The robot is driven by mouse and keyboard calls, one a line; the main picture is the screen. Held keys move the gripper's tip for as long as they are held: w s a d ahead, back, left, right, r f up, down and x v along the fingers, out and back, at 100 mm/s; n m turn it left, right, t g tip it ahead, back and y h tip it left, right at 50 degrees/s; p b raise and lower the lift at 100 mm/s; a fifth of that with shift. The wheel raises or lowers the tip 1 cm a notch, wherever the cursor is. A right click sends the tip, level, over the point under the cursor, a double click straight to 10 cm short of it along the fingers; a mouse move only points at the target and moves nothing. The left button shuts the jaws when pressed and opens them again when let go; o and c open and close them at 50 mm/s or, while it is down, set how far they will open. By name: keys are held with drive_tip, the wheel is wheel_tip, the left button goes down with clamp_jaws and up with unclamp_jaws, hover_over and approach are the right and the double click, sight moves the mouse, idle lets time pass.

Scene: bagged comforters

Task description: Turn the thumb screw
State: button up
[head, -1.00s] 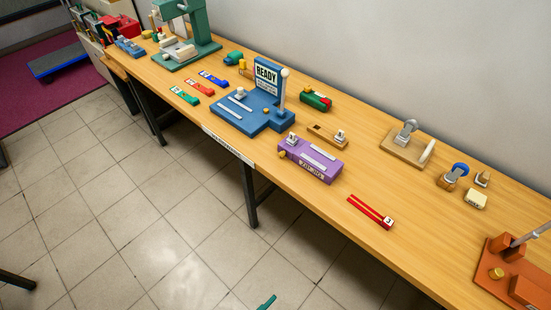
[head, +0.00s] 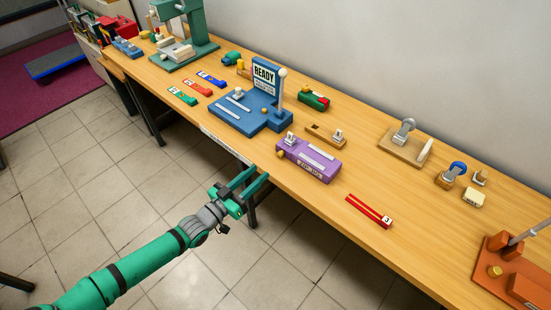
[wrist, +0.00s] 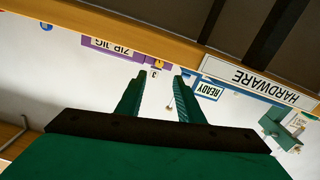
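Small brass knobs that look like thumb screws show on several fixtures. One brass knob (head: 280,154) is on the left end of the purple zip jig (head: 312,163). In the upside-down wrist view the jig (wrist: 112,48) and its yellow knob (wrist: 159,63) show just beyond my fingertips. Another brass knob (head: 495,271) is on the orange fixture, and one more is on the blue READY fixture (head: 250,108). My gripper (head: 260,175) is open and empty, in front of the table edge, left of and apart from the purple jig. Its fingers (wrist: 160,75) are clearly separated.
The wooden table (head: 395,225) runs along the wall, with a HARDWARE label (wrist: 262,82) on its front edge. Red strips with a tag (head: 370,211) lie right of the jig. An orange fixture (head: 515,282) stands at the far right. The tabletop between jig and strips is bare.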

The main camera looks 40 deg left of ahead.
sight(278, 155)
drive_tip(key=w, duration=0.9)
drive_tip(key=shift+w+d, duration=0.4)
clamp_jaws()
